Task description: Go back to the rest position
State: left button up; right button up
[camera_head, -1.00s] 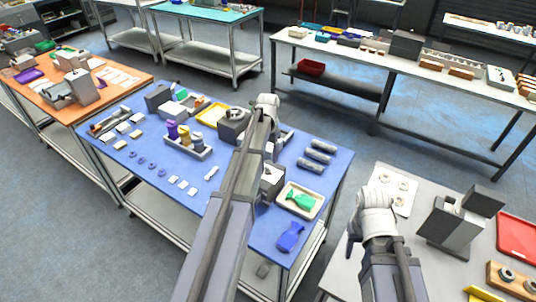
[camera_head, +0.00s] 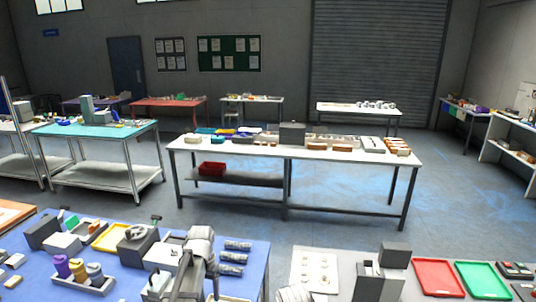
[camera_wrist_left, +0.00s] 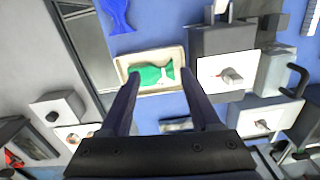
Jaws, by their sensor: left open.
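My left gripper (camera_wrist_left: 160,75) is open in the left wrist view, its two dark fingers apart with nothing held between them. Below it is a cream tray (camera_wrist_left: 120,66) with a green object (camera_wrist_left: 150,75) lying in it. A blue object (camera_wrist_left: 118,15) lies on the blue table above the tray in that view. In the head view my left arm's pale wrist (camera_head: 200,243) is over the blue table (camera_head: 235,285); its fingertips are not clear there. Only a pale piece of my right arm (camera_head: 295,293) shows at the bottom edge, and its gripper is out of sight.
The blue table also holds a yellow tray (camera_head: 112,237), a rack of bottles (camera_head: 95,286) and grey cylinders (camera_head: 236,257). A grey table at right carries a red tray (camera_head: 438,277) and a green tray (camera_head: 482,279). A long white table (camera_head: 230,149) stands ahead, with open floor before it.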

pick_arm(q)
jog(key=s+d+f+b, duration=0.4)
jog(key=s+d+f, duration=0.1)
jog(key=s+d, duration=0.3)
jog(key=s+d+f+m+b, duration=0.1)
jog(key=s+d+f+b, duration=0.3)
jog(key=s+d, duration=0.3)
jog(key=s+f, duration=0.1)
jog(key=s, duration=0.3)
jog(key=shift+s+d+y, duration=0.25)
jog(key=shift+d+y, duration=0.1)
jog(key=shift+y, duration=0.05)
pick_arm(e)
notch_tip(320, 180, down, 10)
jog(key=shift+f, duration=0.15)
